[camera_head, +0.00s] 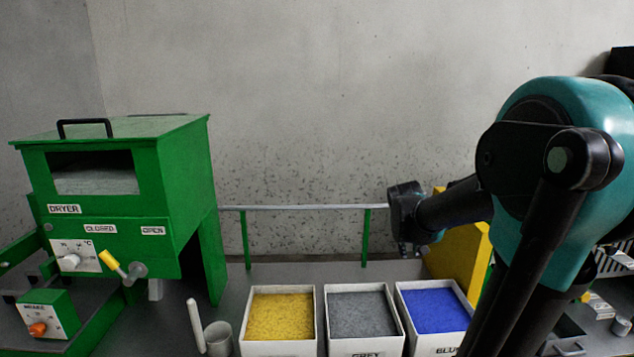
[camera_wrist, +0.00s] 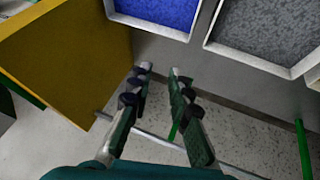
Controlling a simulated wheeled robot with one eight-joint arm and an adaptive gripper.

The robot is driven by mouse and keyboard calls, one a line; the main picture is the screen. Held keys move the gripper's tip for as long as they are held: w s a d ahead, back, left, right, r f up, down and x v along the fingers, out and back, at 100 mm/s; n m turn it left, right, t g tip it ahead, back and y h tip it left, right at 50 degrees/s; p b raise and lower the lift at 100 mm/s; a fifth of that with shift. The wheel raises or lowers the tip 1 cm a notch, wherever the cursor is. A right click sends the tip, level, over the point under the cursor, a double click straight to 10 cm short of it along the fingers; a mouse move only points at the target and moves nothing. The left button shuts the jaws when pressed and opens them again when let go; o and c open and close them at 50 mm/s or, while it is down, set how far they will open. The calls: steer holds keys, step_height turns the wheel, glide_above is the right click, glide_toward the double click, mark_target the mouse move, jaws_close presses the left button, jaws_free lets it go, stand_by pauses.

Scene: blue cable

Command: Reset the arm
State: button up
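My arm reaches in from the right in the head view, and its end hangs above the table's back edge, near the yellow block (camera_head: 462,245). The fingers are hard to make out there. In the wrist view my gripper (camera_wrist: 159,70) shows two fingers apart with nothing between them. Past the fingertips are the grey table top and the blue-filled bin (camera_wrist: 165,12). My gripper touches nothing that I can see.
Bins of yellow (camera_head: 279,315), grey (camera_head: 363,312) and blue granules (camera_head: 435,310) stand in a row on the table. The green dryer (camera_head: 180,190) is at left. A metal cup (camera_head: 218,338) stands by the yellow bin. A rail (camera_head: 300,208) runs behind the table.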

steer(key=s+a+f+t+y, duration=0.25)
steer(key=s+a+f, duration=0.25)
steer(key=s+a, duration=0.25)
steer(key=s+f+g, duration=0.3)
steer(key=s+f, duration=0.4)
steer(key=s, duration=0.5)
steer(key=shift+a+f+y, duration=0.15)
steer(key=shift+a+y, duration=0.15)
steer(key=shift+y, duration=0.05)
steer(key=shift+g, duration=0.25)
